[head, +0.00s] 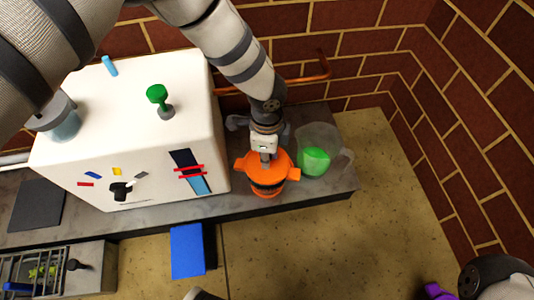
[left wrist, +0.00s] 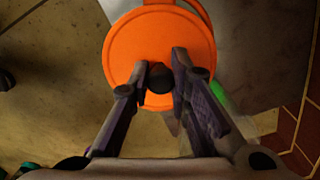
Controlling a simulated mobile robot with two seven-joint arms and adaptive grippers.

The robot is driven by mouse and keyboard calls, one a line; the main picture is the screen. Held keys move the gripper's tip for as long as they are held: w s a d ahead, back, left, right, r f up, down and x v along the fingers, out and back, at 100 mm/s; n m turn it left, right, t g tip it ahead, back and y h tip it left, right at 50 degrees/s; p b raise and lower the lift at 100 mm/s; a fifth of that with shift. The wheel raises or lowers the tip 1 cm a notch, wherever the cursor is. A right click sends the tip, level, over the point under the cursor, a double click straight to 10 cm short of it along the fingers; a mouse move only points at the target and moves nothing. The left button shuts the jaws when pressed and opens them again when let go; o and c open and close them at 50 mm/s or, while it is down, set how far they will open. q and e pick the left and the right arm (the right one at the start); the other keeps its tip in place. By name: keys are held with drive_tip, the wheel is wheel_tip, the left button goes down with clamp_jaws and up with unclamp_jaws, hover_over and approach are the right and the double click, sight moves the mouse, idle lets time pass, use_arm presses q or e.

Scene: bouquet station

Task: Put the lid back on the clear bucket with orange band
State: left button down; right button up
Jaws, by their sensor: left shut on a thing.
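My left gripper (head: 266,155) reaches down from above and is shut on the dark knob (left wrist: 161,78) of the round orange lid (left wrist: 190,45). In the head view the orange lid (head: 275,162) is right above the bucket (head: 267,188), whose dark band and orange lower part show beneath it. Orange tabs stick out at both sides. I cannot tell whether the lid rests on the rim or hangs just above it. In the left wrist view the lid hides most of the bucket.
A clear pitcher (head: 332,142) with green inside stands close to the right of the bucket. A white box-shaped appliance (head: 140,130) stands to the left. The grey counter (head: 343,182) ends just past the pitcher. A blue box (head: 187,250) is in front, below.

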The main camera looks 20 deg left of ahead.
use_arm(q)
drive_tip(key=shift+f, duration=0.15)
idle(0.7)
drive_tip(key=c, duration=1.4)
unclamp_jaws()
drive_tip(key=shift+o, duration=0.5)
drive_tip(key=o, duration=0.4)
drive_tip(key=shift+c, duration=0.2)
drive_tip(key=shift+r+p, duration=2.25)
drive_tip(key=shift+r, duration=1.35)
drive_tip(key=shift+f, duration=0.1)
drive_tip(key=shift+c, duration=0.5)
